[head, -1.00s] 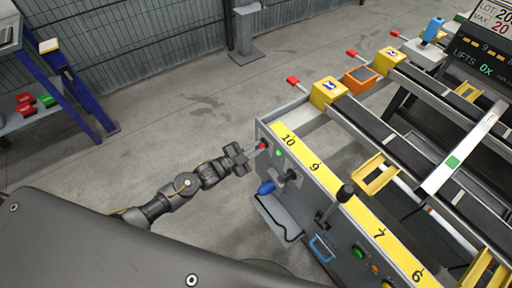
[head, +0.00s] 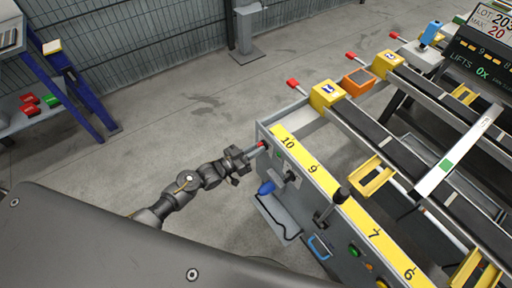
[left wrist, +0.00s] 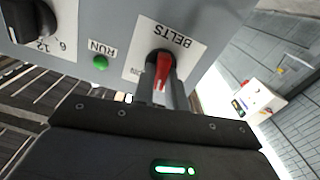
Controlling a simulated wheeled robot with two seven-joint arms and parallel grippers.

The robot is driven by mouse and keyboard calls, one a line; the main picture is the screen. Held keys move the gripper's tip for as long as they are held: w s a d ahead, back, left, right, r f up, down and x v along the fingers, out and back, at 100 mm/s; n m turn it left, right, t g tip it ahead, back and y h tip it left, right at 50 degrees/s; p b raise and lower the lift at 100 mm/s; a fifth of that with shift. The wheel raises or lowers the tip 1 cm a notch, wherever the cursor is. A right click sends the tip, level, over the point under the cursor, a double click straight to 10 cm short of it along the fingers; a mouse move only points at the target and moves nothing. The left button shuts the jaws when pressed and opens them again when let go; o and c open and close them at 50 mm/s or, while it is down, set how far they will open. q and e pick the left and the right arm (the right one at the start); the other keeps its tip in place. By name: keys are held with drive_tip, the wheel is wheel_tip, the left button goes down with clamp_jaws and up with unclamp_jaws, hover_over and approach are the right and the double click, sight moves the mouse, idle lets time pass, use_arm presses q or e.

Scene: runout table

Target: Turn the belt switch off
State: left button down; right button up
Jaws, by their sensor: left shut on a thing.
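The belt switch is a red rotary handle (left wrist: 163,68) on a white plate marked BELTS, on the grey end panel of the runout table. In the left wrist view its handle points toward my gripper, at a slight slant. My left gripper (left wrist: 159,80) is shut on the handle, with its fingers hiding part of it and of the plate's ON mark. In the head view the red handle (head: 262,144) shows at the panel's left corner, with my left gripper (head: 254,150) at it. A green RUN lamp (left wrist: 100,63) sits beside the switch. My right gripper is not in view.
A black selector knob (left wrist: 28,20) is on the same panel. A blue-handled part (head: 266,187) and a black lever (head: 342,193) stick out farther along the table's side.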

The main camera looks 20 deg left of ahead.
use_arm(q)
drive_tip(key=shift+w+a+n+p, duration=0.1)
drive_tip(key=shift+n+p, duration=0.95)
drive_tip(key=shift+n, duration=2.45)
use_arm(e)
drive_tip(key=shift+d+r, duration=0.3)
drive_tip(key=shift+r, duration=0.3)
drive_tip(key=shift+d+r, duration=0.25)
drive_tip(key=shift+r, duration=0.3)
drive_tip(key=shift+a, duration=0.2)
use_arm(q)
drive_tip(key=c, duration=1.4)
unclamp_jaws()
drive_tip(key=shift+c, duration=0.2)
drive_tip(key=shift+f, duration=0.1)
drive_tip(key=v, duration=1.1)
drive_tip(key=shift+b, duration=0.45)
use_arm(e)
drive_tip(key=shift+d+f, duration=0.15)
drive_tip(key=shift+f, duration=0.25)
